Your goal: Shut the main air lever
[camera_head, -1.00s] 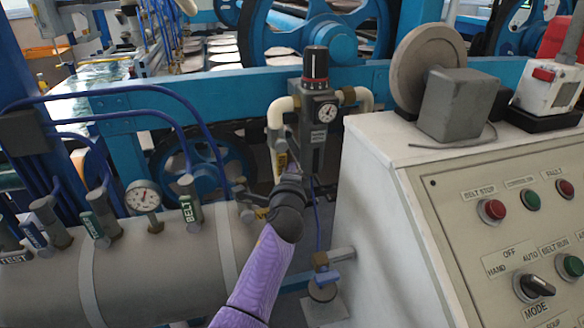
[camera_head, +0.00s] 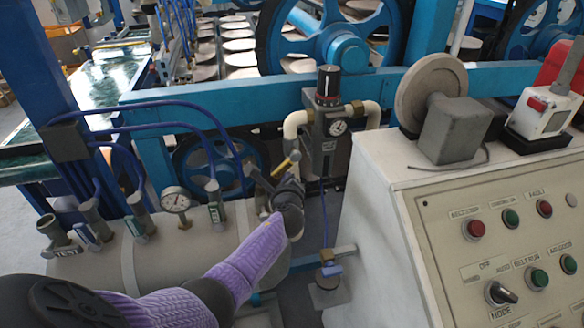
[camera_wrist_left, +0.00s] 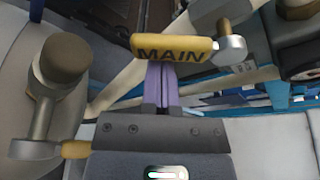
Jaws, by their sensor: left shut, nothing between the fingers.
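The main air lever, a yellow handle marked MAIN (camera_wrist_left: 172,48), runs nearly level across the upper middle of the left wrist view, joined to a metal pivot at its right end. In the head view a yellow handle (camera_head: 284,165) shows just above my left gripper (camera_head: 290,180), in front of the air regulator. My left gripper's purple fingers (camera_wrist_left: 161,85) are shut with nothing between them. Their tips reach up to the lower edge of the MAIN handle and pass partly out of sight behind it; contact cannot be told. My right gripper is not in view.
A grey regulator (camera_head: 325,125) with a gauge and white pipes stands behind the gripper. A grey tank (camera_head: 185,255) with several labelled valves lies to the left. The control cabinet (camera_head: 375,230) stands close on the right. Another yellow handle (camera_wrist_left: 75,149) is at lower left in the wrist view.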

